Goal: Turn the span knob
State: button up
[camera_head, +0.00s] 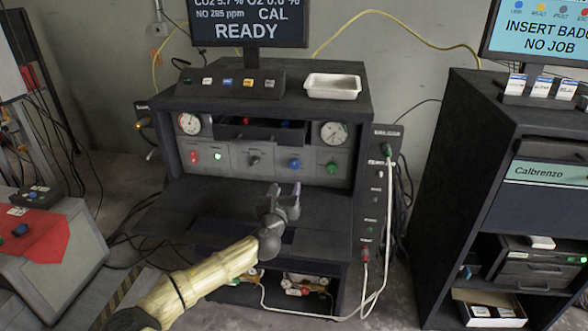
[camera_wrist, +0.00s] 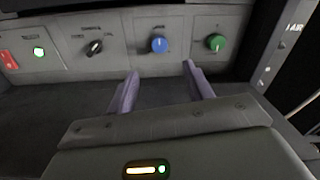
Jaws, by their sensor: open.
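The panel of the dark bench cabinet carries a black selector knob (camera_head: 254,160), a blue knob (camera_head: 294,163) and a green knob (camera_head: 332,167) in a row. Their labels are too small to read, so I cannot tell which is the span knob. The wrist view shows the black knob (camera_wrist: 94,47), the blue knob (camera_wrist: 158,44) and the green knob (camera_wrist: 216,42) beyond the fingers. My gripper (camera_head: 285,189) is open and empty, over the bench shelf in front of the panel. In the wrist view its fingertips (camera_wrist: 160,70) are below the blue knob, apart from it.
A red switch (camera_head: 193,156) and a lit green button (camera_head: 218,156) are left on the panel. An open drawer (camera_head: 262,131) sits above, between two gauges. A side box (camera_head: 377,190) with white cables flanks the right side. The shelf (camera_head: 200,205) is clear.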

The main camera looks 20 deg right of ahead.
aim_at(294, 165)
jog(key=x, duration=1.2)
jog(key=shift+a, duration=0.1)
jog(key=shift+c, duration=0.2)
jog(key=c, duration=0.9)
